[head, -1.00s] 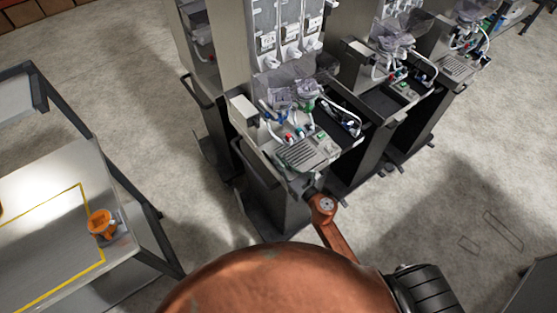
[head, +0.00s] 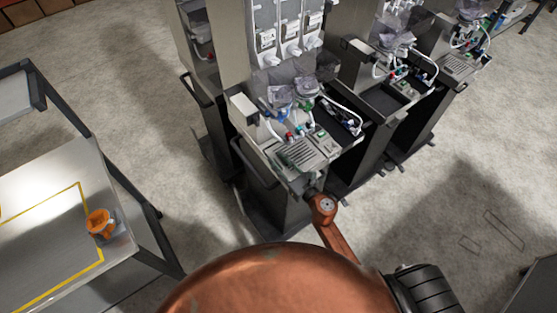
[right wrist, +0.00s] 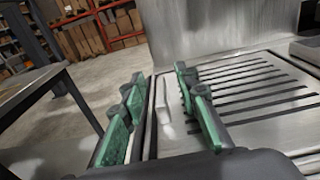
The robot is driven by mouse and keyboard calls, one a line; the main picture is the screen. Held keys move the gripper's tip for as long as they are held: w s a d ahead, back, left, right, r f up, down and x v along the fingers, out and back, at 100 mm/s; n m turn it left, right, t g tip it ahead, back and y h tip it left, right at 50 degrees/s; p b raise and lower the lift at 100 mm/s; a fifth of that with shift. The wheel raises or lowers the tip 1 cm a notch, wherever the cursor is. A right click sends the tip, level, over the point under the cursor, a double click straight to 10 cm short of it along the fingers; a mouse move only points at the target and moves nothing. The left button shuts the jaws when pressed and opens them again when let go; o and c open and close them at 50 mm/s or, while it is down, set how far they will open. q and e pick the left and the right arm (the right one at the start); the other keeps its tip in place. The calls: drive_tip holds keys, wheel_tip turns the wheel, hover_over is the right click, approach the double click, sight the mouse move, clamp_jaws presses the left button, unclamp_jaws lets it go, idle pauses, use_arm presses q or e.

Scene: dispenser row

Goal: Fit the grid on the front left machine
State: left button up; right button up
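The front left machine (head: 262,172) stands at the middle of the head view, a grey cabinet with clear dispensers above. The slotted metal grid (head: 298,154) lies at its front shelf; in the right wrist view the grid (right wrist: 255,88) looks flat, with dark parallel slots. I cannot tell if it is fully seated. My right gripper (right wrist: 160,75) has green-padded fingers apart, with the grid's plain left edge showing between them. In the head view the right gripper (head: 310,187) is mostly hidden at the shelf's front. My left gripper is out of view.
More machines (head: 395,85) stand behind to the right. A table (head: 135,245) with yellow tape and an orange object (head: 101,224) is at the left. Concrete floor (head: 130,95) lies clear between table and machines. Shelves with boxes (right wrist: 95,30) show far behind.

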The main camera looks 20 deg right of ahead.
drive_tip(key=v, duration=1.1)
drive_tip(key=shift+s+d, duration=0.2)
drive_tip(key=shift+s, duration=0.15)
